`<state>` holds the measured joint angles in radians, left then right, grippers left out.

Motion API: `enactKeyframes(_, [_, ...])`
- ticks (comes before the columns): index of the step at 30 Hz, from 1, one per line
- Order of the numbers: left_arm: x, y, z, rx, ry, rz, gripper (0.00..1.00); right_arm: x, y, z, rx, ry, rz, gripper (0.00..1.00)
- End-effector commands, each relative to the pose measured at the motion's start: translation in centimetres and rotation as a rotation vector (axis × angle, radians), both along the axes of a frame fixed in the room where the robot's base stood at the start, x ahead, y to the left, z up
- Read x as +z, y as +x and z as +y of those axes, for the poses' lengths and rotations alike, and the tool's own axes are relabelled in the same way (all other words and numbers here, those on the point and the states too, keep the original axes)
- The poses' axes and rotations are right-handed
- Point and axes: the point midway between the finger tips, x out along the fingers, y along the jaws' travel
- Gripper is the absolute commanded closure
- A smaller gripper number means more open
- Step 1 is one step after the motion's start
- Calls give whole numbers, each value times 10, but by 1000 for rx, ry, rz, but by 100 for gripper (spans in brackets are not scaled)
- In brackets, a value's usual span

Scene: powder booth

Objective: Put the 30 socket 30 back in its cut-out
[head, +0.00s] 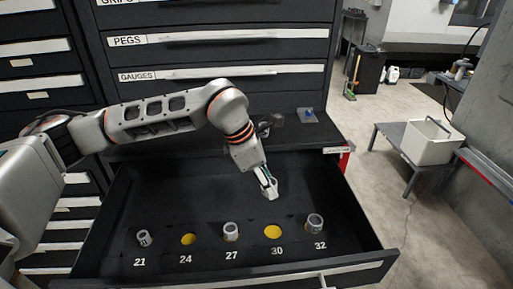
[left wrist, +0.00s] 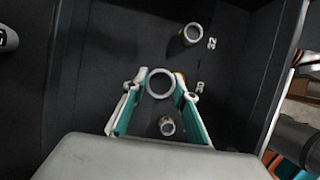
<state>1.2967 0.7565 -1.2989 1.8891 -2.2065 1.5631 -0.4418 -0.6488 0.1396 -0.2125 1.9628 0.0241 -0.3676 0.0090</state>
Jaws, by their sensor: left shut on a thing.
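My left gripper (head: 269,188) is over the open drawer, behind the row of cut-outs and above the drawer floor. In the left wrist view its fingers (left wrist: 160,90) are shut on a grey ring-shaped socket (left wrist: 160,74), seen end-on. The 30 cut-out (head: 273,232) is an empty yellow round patch above its label, in front of the gripper in the head view. In the left wrist view only a yellow sliver of it shows beside the right finger. My right gripper is not in view.
Socket 27 (head: 231,232) and socket 32 (head: 315,223) stand on either side of the 30 cut-out. Socket 21 (head: 143,238) stands at the left. The 24 cut-out (head: 188,239) is empty yellow. Drawer walls (head: 360,205) bound the space; the drawer's back is clear.

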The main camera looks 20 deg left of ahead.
Motion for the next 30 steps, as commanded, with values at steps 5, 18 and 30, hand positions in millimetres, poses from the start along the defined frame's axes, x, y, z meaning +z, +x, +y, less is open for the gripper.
enactKeyframes(5, [-25, -31, -21, -178, -3, 3, 98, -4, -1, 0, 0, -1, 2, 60])
enactKeyframes(18, [-43, -45, -29, -272, 0, 0, 98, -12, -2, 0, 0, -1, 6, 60])
enactKeyframes(30, [-71, -46, -29, -270, 0, 2, 98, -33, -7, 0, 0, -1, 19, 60])
